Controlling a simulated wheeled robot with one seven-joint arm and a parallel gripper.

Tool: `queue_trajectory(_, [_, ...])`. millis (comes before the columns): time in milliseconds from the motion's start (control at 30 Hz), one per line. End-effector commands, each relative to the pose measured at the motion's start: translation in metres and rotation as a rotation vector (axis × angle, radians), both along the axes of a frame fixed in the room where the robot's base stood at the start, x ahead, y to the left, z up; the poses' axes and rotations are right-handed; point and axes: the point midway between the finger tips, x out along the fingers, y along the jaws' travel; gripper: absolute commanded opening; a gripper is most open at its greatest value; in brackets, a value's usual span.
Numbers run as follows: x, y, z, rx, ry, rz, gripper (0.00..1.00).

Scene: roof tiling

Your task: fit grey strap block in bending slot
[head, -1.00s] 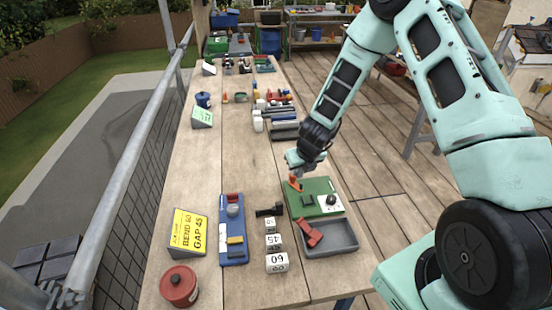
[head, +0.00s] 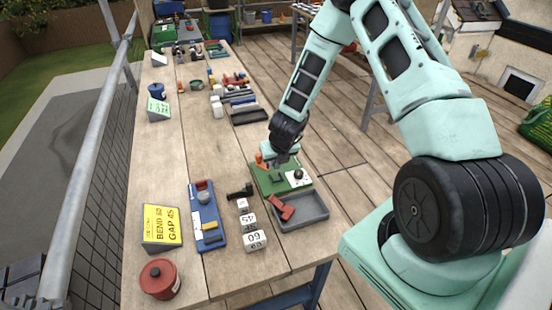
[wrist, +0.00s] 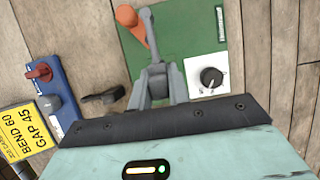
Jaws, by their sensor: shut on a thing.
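My gripper (wrist: 157,85) points down over the green board (wrist: 190,35) and is shut on a narrow grey piece (wrist: 148,35), which looks like the grey strap block. In the head view, my gripper (head: 284,156) is at the far edge of the green board (head: 268,187). An orange part (wrist: 128,17) stands close beside the grey piece, at the board's far left corner. A dark fixture (head: 277,178) sits mid-board. I cannot make out the bending slot or whether the grey piece touches anything, because the fingers hide that area.
A white plate with a black knob (head: 298,175) is on the board's right. A grey tray (head: 310,217) holding a red part is in front.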

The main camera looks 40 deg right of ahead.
Motion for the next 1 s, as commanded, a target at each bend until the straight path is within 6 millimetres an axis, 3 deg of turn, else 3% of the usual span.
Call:
queue_trajectory(500, [0.0,0.0,-0.039,0.0,-0.001,0.0,0.0])
queue_trajectory(1000, [0.0,0.0,-0.041,-0.001,-0.001,0.001,0.0])
